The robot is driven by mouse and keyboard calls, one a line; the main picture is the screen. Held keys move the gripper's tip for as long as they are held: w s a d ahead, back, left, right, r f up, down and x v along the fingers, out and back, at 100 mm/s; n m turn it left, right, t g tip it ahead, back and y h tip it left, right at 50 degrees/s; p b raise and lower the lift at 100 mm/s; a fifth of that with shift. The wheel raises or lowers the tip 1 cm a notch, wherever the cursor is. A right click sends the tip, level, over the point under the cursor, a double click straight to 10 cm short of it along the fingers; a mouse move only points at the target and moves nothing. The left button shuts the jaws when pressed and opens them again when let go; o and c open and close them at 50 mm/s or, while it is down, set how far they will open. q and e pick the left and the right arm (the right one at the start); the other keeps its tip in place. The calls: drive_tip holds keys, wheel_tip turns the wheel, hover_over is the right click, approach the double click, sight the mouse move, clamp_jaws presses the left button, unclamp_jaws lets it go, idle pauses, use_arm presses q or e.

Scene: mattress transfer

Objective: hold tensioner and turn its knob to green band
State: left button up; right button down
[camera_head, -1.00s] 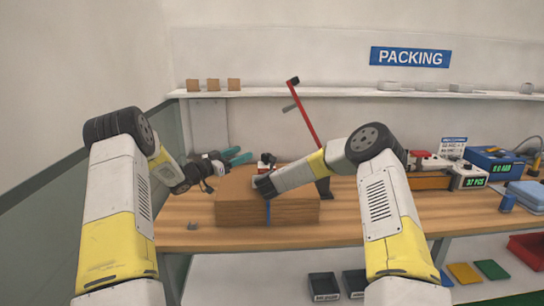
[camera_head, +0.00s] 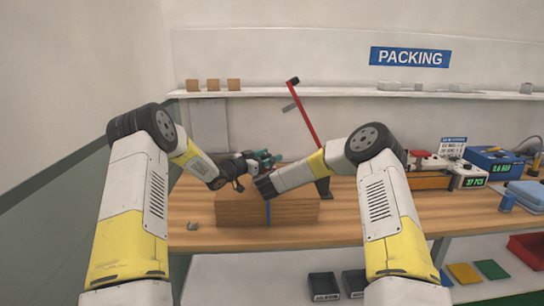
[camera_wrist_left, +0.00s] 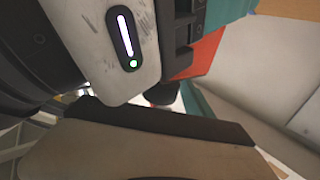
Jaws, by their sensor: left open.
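My left gripper (camera_head: 266,158) is open, its teal fingers just above the box top and close to my right gripper. My right gripper (camera_head: 264,186) is a dark shape low at the box top; its jaws are hidden. The tensioner is mostly covered by the two grippers in the head view, so its knob and green band cannot be made out. The brown box (camera_head: 295,210) lies on the bench with a blue strap (camera_head: 267,212) down its front. The left wrist view shows an orange-red surface (camera_wrist_left: 205,55) beside teal finger parts; I cannot tell whether it is the tensioner.
A red lever on a dark stand (camera_head: 308,122) rises behind the box. A blue device (camera_head: 491,158) and a readout unit (camera_head: 468,177) stand at the right of the wooden bench (camera_head: 370,228). A small grey piece (camera_head: 193,226) lies left of the box. Dark bins (camera_head: 323,285) are below.

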use_arm(q)
drive_tip(key=shift+x, duration=0.9)
drive_tip(key=shift+c, duration=0.4)
clamp_jaws()
drive_tip(key=shift+r+m+g+h, duration=0.1)
drive_tip(key=shift+m+g+h, duration=0.2)
drive_tip(key=shift+m, duration=0.1)
drive_tip(key=shift+m+g+h, duration=0.3)
drive_tip(key=shift+g, duration=0.1)
drive_tip(key=m+g+h, duration=0.1)
drive_tip(key=m+g, duration=0.1)
drive_tip(key=g, duration=0.1)
drive_tip(key=shift+s+d+h, duration=0.2)
drive_tip(key=shift+s+h, duration=0.05)
drive_tip(key=shift+h, duration=0.15)
drive_tip(key=shift+s+m+g+h, duration=0.15)
drive_tip(key=shift+m+g+h, duration=0.3)
drive_tip(key=shift+m+g, duration=0.65)
drive_tip(key=shift+s+m+g+h, duration=0.15)
drive_tip(key=shift+m+g+h, duration=0.45)
drive_tip(key=shift+g, duration=0.8)
drive_tip(key=shift+s+d+m+g, duration=0.15)
drive_tip(key=shift+s+m+g, duration=0.4)
drive_tip(key=shift+g, duration=0.25)
